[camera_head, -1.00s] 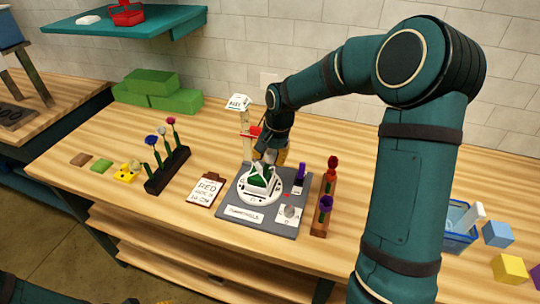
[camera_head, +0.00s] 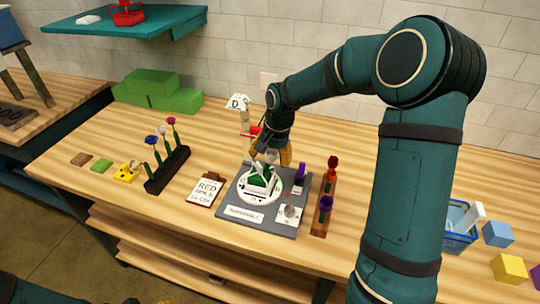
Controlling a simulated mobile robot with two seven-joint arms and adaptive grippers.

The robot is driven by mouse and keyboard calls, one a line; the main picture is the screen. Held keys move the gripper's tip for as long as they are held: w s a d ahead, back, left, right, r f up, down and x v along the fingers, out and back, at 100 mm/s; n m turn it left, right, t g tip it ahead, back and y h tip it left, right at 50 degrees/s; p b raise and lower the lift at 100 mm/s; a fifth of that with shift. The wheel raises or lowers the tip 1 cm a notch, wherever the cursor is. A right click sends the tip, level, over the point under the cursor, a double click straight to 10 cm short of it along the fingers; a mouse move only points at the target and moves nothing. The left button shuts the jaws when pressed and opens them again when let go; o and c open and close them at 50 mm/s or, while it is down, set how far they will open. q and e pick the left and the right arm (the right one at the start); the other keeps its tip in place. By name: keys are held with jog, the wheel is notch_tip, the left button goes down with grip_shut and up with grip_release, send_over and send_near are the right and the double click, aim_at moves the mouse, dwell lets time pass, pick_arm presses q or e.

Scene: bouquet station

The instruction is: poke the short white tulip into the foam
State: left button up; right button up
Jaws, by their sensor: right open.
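The green foam (camera_head: 259,179) sits in white wrapping on a round white dish (camera_head: 260,194), which stands on a grey station board (camera_head: 237,203). My right gripper (camera_head: 271,158) is open, just behind and above the foam, and partly hidden by its own arm. A small pale shape shows by its fingertips; I cannot tell for sure whether it is the short white tulip or whether it touches the foam. A white flower (camera_head: 162,130) stands in the dark rack (camera_head: 166,170) between a blue and a magenta one. My left gripper is not in view.
A post with a white sign (camera_head: 238,102) rises behind. Green blocks (camera_head: 150,90) lie at the back left. A blue basket (camera_head: 460,235) is at right.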

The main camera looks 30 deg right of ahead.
jog(key=shift+r, duration=0.25)
jog(key=shift+s+d+r+p, duration=0.1)
jog(key=shift+s+r+p, duration=0.05)
jog(key=shift+r+p, duration=0.75)
jog(key=shift+s+d+r+p, duration=0.15)
jog(key=shift+r+p, duration=0.45)
jog(key=shift+r, duration=0.5)
jog(key=shift+s+d+r+p, duration=0.1)
jog(key=shift+s+r+p, duration=0.05)
jog(key=shift+r+p, duration=0.75)
jog(key=o, duration=0.5)
jog(key=shift+o, duration=0.2)
